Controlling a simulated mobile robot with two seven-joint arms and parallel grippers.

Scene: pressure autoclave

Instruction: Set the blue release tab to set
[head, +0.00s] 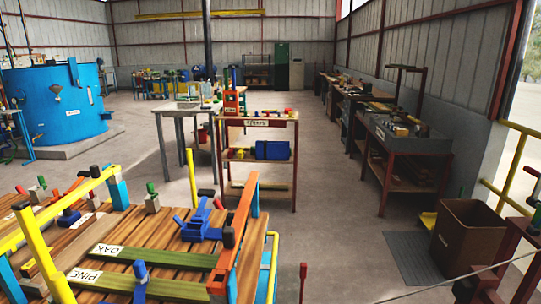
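I cannot tell for sure which blue part is the release tab. A small upright blue piece (140,278) stands at the front edge of the near wooden cart (130,222), by the plank marked PINE. A blue lever-like piece (200,222) with several arms lies on the cart's boards, right of its middle. A large blue tank (55,108) stands at the far left. No set marking can be read. Neither of my grippers shows in this view.
Yellow and orange rails (236,225) edge the near cart. A red shelf stand (257,160) with a labelled top is behind it. A brown bin (468,238) and dark mat (418,258) are at right. The floor (340,225) between is clear.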

